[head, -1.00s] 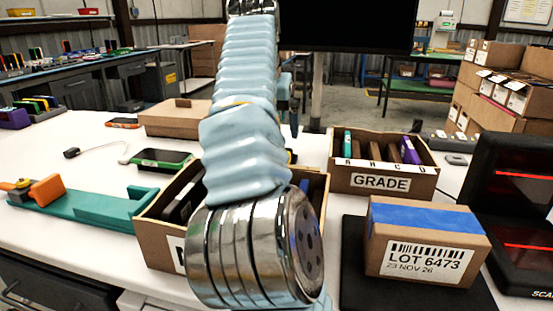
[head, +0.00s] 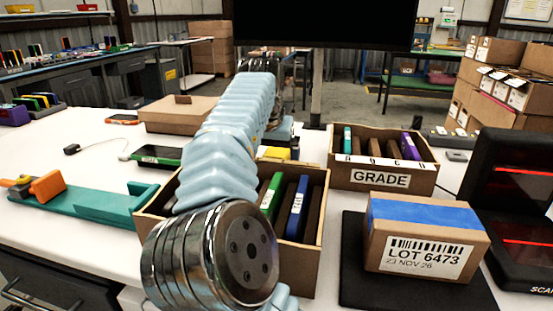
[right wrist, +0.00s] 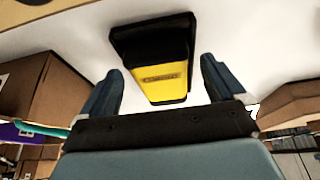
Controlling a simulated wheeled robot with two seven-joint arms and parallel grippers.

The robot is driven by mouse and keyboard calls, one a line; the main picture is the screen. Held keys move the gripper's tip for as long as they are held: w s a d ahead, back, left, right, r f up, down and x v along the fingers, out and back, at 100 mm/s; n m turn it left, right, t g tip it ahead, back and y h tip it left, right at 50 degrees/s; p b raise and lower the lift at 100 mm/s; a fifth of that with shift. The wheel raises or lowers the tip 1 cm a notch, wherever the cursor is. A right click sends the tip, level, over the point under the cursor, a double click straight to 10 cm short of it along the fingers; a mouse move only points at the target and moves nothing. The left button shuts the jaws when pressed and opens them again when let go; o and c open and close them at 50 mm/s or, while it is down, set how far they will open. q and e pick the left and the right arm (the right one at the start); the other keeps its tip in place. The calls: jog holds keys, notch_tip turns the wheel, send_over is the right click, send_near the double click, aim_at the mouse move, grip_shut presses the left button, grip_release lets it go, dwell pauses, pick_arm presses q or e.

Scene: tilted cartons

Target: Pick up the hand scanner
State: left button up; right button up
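The hand scanner (right wrist: 165,78), yellow with a black head and edges, lies on the white table in the right wrist view. My right gripper (right wrist: 161,75) is open, with one dark finger on each side of the scanner's yellow body. Gaps show between the fingers and the scanner, so it is not gripped. In the head view, a yellow piece that looks like the scanner (head: 278,153) shows behind the carton, partly covered by my arm. The right gripper is mostly hidden there behind the blue-sleeved arm. My left gripper is not in view.
An open carton with dividers (head: 312,235) stands under my arm. The GRADE carton (head: 380,180) is to its right, and a LOT 6473 box (head: 425,245) sits on a black pad. A phone (head: 157,155), teal holder (head: 95,206) and brown box (head: 178,115) are left.

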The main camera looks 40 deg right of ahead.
jog(key=c, duration=0.9)
jog(key=shift+r, duration=0.1)
jog(key=shift+c, duration=0.2)
